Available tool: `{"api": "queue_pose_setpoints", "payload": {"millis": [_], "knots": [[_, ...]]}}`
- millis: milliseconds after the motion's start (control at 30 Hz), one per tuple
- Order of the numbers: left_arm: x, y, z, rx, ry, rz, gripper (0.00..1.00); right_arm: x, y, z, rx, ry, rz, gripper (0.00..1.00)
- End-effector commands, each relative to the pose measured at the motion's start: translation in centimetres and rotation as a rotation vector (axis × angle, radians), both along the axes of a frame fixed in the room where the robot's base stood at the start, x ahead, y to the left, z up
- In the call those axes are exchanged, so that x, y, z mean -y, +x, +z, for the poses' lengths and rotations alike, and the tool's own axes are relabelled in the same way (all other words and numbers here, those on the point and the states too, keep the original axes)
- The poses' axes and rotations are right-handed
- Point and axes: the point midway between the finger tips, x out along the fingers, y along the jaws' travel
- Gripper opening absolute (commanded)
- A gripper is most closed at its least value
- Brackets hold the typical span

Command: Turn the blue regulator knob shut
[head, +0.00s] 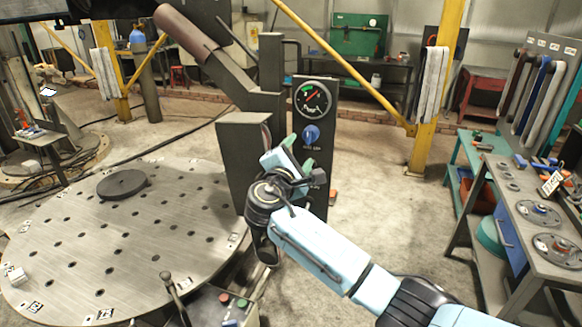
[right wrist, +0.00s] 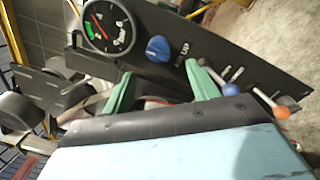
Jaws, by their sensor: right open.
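The blue regulator knob (head: 311,134) sits on a dark upright panel (head: 320,97), just below a round gauge (head: 313,98). In the right wrist view the knob (right wrist: 158,49) shows beside the gauge (right wrist: 108,27), with white lettering next to it. My right gripper (head: 296,155) is in front of the panel, a little below the knob. Its two green fingers (right wrist: 162,92) are apart, with nothing seen between them. The knob lies beyond the fingertips and looks untouched. My left gripper is not in view.
A round perforated table (head: 75,225) with a dark disc (head: 122,184) fills the left. Small levers with a blue ball (right wrist: 230,89) and an orange ball (right wrist: 281,112) stick out lower on the panel. A workbench (head: 530,215) stands at right. Open floor (head: 375,200) lies between.

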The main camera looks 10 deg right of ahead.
Motion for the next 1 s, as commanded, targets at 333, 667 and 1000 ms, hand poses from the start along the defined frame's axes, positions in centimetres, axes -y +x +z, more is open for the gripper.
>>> {"api": "queue_pose_setpoints", "payload": {"millis": [333,667,1000], "knots": [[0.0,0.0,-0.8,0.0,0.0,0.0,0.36,-2.6,-4.0,-0.3,0.0,-0.001,0.001,0.59],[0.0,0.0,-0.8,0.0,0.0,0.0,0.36,-2.8,-4.3,-0.3,0.0,-0.001,0.001,0.59],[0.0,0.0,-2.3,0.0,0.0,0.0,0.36,-1.6,-3.9,-11.7,-0.153,0.124,0.048,0.59]]}}
